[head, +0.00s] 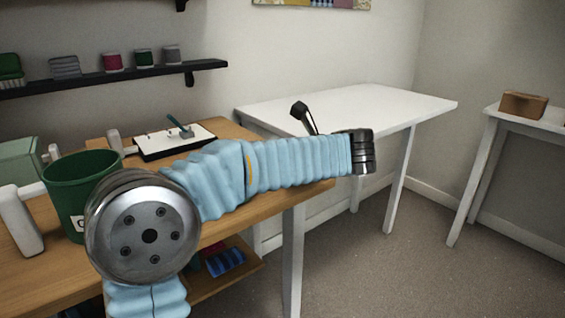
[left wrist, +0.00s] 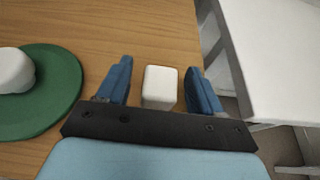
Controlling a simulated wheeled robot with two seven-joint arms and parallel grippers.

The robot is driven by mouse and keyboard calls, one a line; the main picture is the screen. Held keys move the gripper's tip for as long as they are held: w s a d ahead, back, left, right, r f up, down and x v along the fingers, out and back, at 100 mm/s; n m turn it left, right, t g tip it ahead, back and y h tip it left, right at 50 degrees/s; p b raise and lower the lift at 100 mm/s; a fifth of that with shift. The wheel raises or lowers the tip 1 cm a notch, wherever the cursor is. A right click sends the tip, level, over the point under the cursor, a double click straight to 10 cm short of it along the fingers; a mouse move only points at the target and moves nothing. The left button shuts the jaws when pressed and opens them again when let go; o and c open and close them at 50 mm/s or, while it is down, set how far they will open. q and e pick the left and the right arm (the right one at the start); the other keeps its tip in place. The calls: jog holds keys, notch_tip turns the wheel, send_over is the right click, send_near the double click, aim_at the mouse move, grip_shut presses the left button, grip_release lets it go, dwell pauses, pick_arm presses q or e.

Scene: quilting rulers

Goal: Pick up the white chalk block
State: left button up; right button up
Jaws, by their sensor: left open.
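The white chalk block (left wrist: 160,87) stands on the wooden table in the left wrist view, between the two blue fingers of my left gripper (left wrist: 158,65). The gripper is open, and a gap shows on each side of the block, wider on the left. In the head view I cannot make out the block or the fingers; my blue-sleeved left arm crosses in front of the table. My right gripper is in neither view.
A green round mat (left wrist: 62,108) bearing a white object (left wrist: 14,70) lies left of the gripper. The wooden table (head: 235,130) also bears a green bucket (head: 66,205) and a white board (head: 160,143). A white table (head: 370,103) stands beyond its right edge.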

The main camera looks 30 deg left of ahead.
pick_arm(q)
jog(key=c, duration=1.1)
jog(key=shift+o, duration=0.2)
jog(key=shift+r, duration=0.15)
